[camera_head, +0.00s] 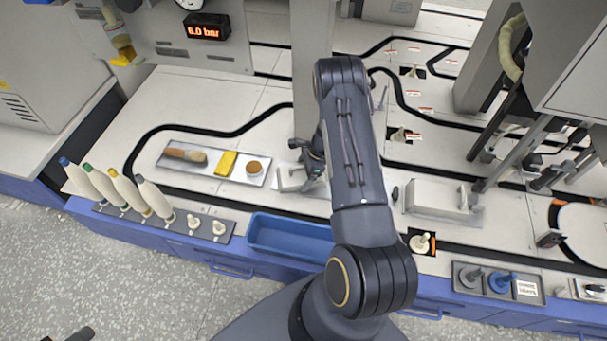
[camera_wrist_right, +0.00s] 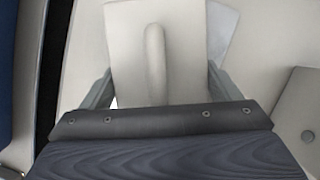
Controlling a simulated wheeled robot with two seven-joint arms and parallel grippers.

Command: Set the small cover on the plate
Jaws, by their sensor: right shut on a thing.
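The small cover (camera_head: 291,181) is a pale block with a raised handle, low over the worktop right of the metal tray. My right gripper (camera_head: 314,170) is shut on it; the arm hides part of both. In the right wrist view the small cover (camera_wrist_right: 126,45) and its curved handle (camera_wrist_right: 155,62) lie between the fingers. A pale grey flat piece (camera_wrist_right: 222,32) shows partly from under the cover's right side; I cannot tell whether it is the plate or whether they touch. Dark parts at the head view's lower left edge may be my left gripper, mostly cut off.
A metal tray (camera_head: 178,161) holds a brush, a yellow block and a round brown-topped item. A larger pale cover (camera_head: 430,198) stands right of my arm. A blue bin (camera_head: 290,235) is at the front edge, with several bobbins (camera_head: 152,197) to its left.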

